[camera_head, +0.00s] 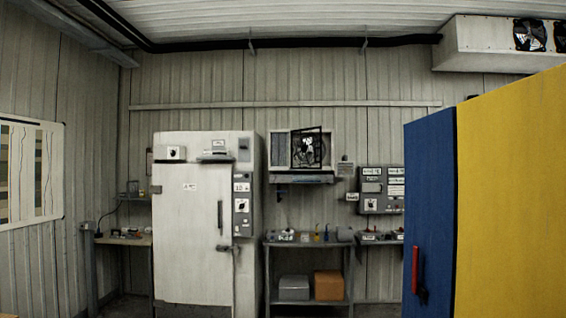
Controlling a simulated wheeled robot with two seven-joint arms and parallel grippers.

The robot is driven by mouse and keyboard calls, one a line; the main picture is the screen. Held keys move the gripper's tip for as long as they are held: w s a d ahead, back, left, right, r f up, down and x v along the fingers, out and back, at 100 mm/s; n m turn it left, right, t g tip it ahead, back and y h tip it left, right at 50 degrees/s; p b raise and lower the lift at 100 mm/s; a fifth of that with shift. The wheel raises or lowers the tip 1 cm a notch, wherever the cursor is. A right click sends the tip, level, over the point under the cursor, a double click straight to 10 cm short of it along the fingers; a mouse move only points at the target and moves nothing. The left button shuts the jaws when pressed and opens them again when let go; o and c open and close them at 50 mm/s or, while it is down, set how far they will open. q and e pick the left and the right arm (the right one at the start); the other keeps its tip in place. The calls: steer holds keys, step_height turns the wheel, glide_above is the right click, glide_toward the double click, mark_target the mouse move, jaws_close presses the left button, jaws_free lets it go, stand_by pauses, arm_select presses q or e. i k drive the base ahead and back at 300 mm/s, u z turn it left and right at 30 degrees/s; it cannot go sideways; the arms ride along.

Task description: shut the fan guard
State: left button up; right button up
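The fan guard (306,149) is a dark square frame on the white wall-mounted fan unit (281,160) at the middle of the back wall. It looks swung out at an angle from the unit, and a light-coloured fan shape shows through it. A shelf-like ledge runs under the unit. Neither of my grippers shows in the head view, and both are far from the guard or out of frame.
A tall white cabinet (190,240) stands left of the fan unit. A metal table (308,243) with small items stands below it. A control panel (381,190) hangs to its right. A large blue and yellow cabinet (510,200) fills the right foreground.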

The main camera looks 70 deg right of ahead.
mark_target(303, 149)
steer(key=z, duration=2.65)
steer(key=i, duration=4)
steer(key=u, duration=0.1)
